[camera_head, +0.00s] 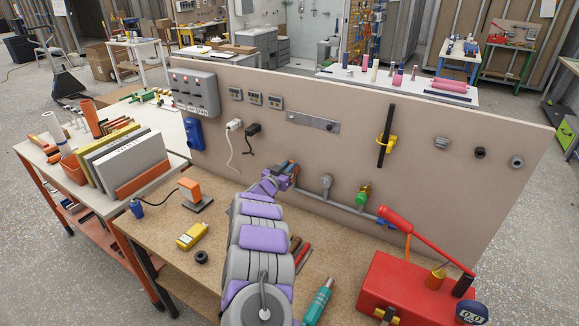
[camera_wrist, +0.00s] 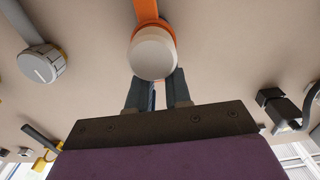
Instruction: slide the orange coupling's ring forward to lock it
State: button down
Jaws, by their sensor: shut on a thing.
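The orange coupling (camera_wrist: 152,14) shows at the top middle of the wrist view. Its round, pale end (camera_wrist: 153,53) faces the camera and an orange rim shows around it. My gripper (camera_wrist: 157,84) reaches up to it, with dark fingers on either side of a narrow gap. Its fingertips pass behind the pale end, so the contact is hidden, but it is shut on the coupling. In the head view my gripper (camera_head: 288,169) is at the board, at the left end of the grey pipe, and mostly covers the coupling. I cannot tell where the ring sits along the coupling.
A grey gauge (camera_head: 326,182) and a green-and-brass valve (camera_head: 363,193) sit along the pipe to the right. A black plug (camera_head: 253,130) and cable are on the board (camera_head: 230,180) up left. A red pump (camera_head: 410,285) stands at the bench's right. A yellow meter (camera_head: 192,236) lies left.

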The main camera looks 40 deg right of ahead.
jog(key=c, duration=1.5)
grip_release()
jog(key=shift+a+f, duration=0.1)
jog(key=shift+f, duration=0.05)
jog(key=o, duration=0.5)
jog(key=shift+a+r, duration=0.2)
jog(key=shift+a, duration=0.1)
jog(key=shift+c, duration=0.2)
jog(key=shift+d, duration=0.1)
jog(key=shift+s+a+f, duration=0.1)
jog(key=shift+s+a, duration=0.2)
jog(key=shift+a, duration=0.25)
jog(key=p+v, duration=0.2)
jog(key=v, duration=1.4)
jog(key=shift+a, duration=0.25)
jog(key=shift+w, duration=0.15)
